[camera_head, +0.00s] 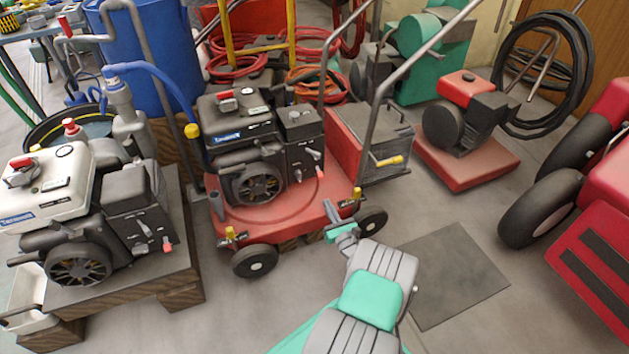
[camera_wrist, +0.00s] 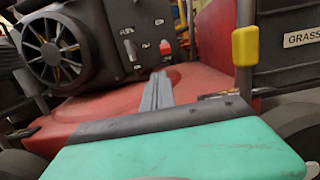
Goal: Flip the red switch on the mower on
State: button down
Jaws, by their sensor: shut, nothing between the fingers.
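The mower has a red deck (camera_head: 270,212) with a black engine (camera_head: 238,130) on top. On the engine's side panel is a small red switch (camera_head: 320,174). It also shows in the wrist view as a red switch (camera_wrist: 165,47) beside pale levers. I cannot tell its exact position, on or off. My gripper (camera_head: 338,229) is at the mower's front right edge in the head view. In the wrist view the closed, empty fingers of my gripper (camera_wrist: 158,78) point over the red deck towards the panel. Their tips appear just below the red switch, apart from it.
A second engine (camera_head: 62,195) on a wooden stand (camera_head: 185,240) is at the left, with a similar red switch (camera_head: 168,245). A yellow knob (camera_wrist: 245,45) and a grass catcher (camera_wrist: 295,60) are right of the fingers. A red machine (camera_head: 600,215) is far right. The front floor is clear.

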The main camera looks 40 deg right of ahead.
aim_at(319, 171)
jog(key=b+x, duration=0.2)
jog(key=x, duration=0.1)
jog(key=b+x, duration=0.2)
jog(key=x, duration=0.1)
jog(key=b+x, duration=0.2)
jog(key=shift+w+d, duration=0.3)
jog(key=shift+d, duration=0.15)
jog(key=shift+w+d+r, duration=0.2)
jog(key=shift+w, duration=0.25)
